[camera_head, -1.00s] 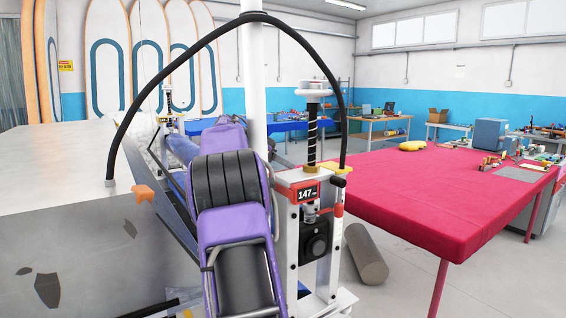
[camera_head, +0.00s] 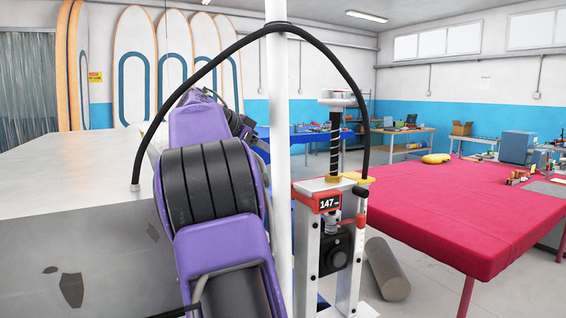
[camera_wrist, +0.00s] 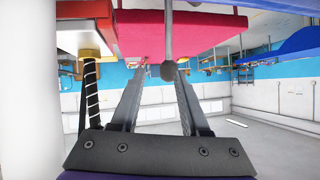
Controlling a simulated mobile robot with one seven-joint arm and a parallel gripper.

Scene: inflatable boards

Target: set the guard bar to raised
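The wrist view appears upside down. It shows my gripper (camera_wrist: 162,72) with its two grey fingers apart. A dark ball on a thin grey rod (camera_wrist: 168,70) appears between the fingertips; I cannot tell whether it touches them or lies beyond. I cannot tell for certain which part is the guard bar; this rod may belong to it. In the head view my fingertips cannot be made out.
A white post (camera_head: 278,180) stands beside my arm, close to the machine. A black hose (camera_head: 215,55) arches overhead. A pink-covered table (camera_head: 460,215) is at right, with a grey roll (camera_head: 387,270) on the floor below it. A large grey-white surface (camera_head: 70,190) lies at left.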

